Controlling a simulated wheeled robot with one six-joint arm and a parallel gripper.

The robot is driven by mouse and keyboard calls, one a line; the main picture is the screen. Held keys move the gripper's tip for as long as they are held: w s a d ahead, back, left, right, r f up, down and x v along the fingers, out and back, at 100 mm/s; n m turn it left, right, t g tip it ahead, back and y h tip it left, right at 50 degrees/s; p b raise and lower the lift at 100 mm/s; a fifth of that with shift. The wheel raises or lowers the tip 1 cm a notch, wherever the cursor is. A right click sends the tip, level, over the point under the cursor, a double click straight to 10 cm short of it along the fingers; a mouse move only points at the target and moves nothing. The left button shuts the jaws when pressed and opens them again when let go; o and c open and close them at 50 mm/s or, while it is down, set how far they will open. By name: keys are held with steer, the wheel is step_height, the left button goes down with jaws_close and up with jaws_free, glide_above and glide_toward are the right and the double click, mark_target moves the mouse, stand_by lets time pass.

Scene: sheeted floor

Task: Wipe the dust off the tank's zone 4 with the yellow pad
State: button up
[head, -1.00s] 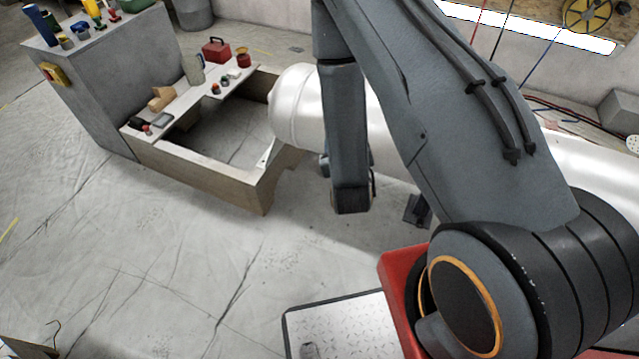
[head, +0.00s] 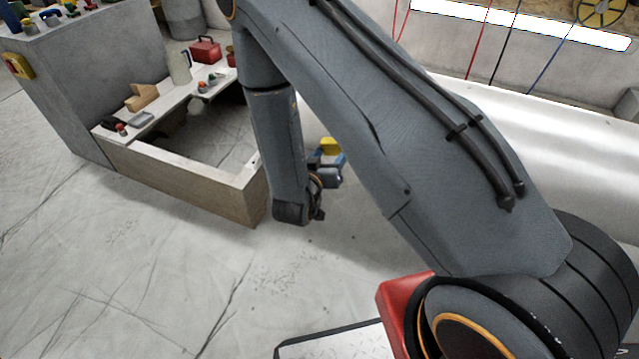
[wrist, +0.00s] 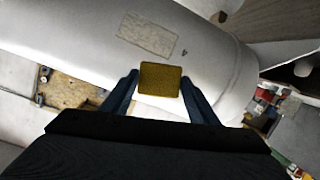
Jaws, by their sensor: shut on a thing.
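The yellow pad (wrist: 160,79) is held between the two fingers of my gripper (wrist: 159,84) in the wrist view. In the head view the pad (head: 329,147) shows as a small yellow patch beside my forearm, at the blue gripper (head: 327,162). The white tank (wrist: 80,33) lies behind the pad in the wrist view. A greyish, speckled dust patch (wrist: 147,35) is on its surface, above the pad in the picture. I cannot tell whether the pad touches the tank. In the head view my arm hides much of the tank (head: 530,125).
A low wooden frame (head: 190,181) with a shelf of small items stands left of my arm. A grey cabinet (head: 85,85) with tools on top is farther left. The floor at front left is clear.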

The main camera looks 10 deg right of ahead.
step_height(320, 180, down, 9)
steer(key=w+a+m+g+h+b, duration=0.1)
steer(key=w+a+m+h+b, duration=0.15)
steer(key=b, duration=0.55)
steer(key=shift+n+y, duration=0.35)
steer(key=shift+w+d+r+b, duration=0.3)
steer(key=shift+w+d+b, duration=0.05)
steer(key=shift+w+d, duration=0.55)
steer(key=shift+w+d+r+b, duration=0.35)
steer(key=shift+w+d, duration=0.45)
steer(key=shift+w, duration=0.15)
steer(key=shift+x, duration=0.9)
steer(key=shift+r, duration=0.25)
steer(key=s+d+p, duration=0.7)
steer(key=s+d, duration=0.1)
steer(key=d, duration=0.3)
steer(key=shift+d+r, duration=0.1)
steer(key=shift+w, duration=0.1)
